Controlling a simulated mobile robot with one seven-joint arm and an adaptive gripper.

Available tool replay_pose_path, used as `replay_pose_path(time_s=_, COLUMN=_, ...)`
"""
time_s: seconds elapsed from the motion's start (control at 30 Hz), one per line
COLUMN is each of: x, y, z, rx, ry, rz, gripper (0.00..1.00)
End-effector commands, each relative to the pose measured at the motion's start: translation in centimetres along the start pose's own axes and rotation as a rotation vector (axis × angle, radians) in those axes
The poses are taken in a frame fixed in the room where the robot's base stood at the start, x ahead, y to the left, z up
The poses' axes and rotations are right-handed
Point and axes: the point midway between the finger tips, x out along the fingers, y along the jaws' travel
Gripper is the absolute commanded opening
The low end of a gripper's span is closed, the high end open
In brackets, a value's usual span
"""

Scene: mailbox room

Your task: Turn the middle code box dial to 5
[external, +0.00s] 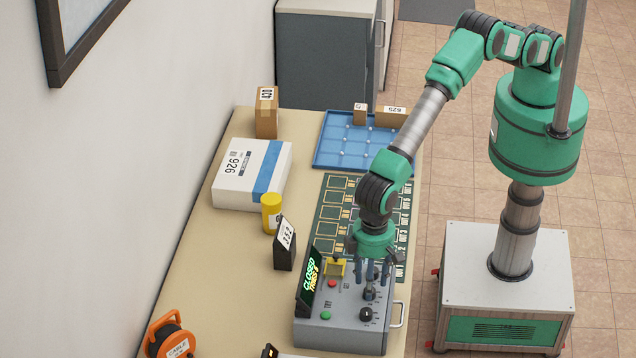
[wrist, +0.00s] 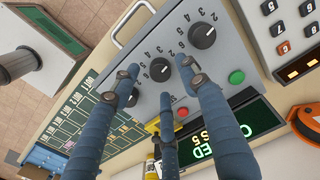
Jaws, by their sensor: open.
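The grey code box (external: 340,330) stands at the table's front edge. Its tilted display (external: 310,283) reads CLOSED, with a line of tries under it. In the wrist view the middle dial (wrist: 159,69) is a black knob with a white mark, ringed by numbers; its exact setting is unclear. My gripper (external: 370,276) points down over the dials. In the wrist view its three blue fingers (wrist: 158,80) are spread open around the middle dial; contact cannot be told.
A red button (wrist: 182,112) and a green button (wrist: 236,77) lie beside the dials. A number card (external: 285,243) and yellow can (external: 271,213) stand behind the box. An orange cable reel (external: 170,336) is at the lower left. A drawer-like handle (external: 398,313) sticks out in front.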

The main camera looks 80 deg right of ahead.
Motion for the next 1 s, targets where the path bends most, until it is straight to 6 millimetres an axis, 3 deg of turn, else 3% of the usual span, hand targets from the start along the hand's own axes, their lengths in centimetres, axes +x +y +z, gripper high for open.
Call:
replay_pose_path(time_s=0.23, x=2.0, y=0.0, z=0.0, rx=0.000, ry=0.000, rz=0.000, gripper=0.45)
replay_pose_path(time_s=0.63, x=2.4, y=0.0, z=0.0, rx=0.000, ry=0.000, rz=-0.001, gripper=0.45)
replay_pose_path(time_s=0.87, x=2.4, y=0.0, z=0.0, rx=0.000, ry=0.000, rz=-0.001, gripper=0.00)
replay_pose_path(time_s=1.0, x=2.4, y=0.0, z=0.0, rx=-0.001, ry=0.000, rz=-0.001, gripper=0.00)
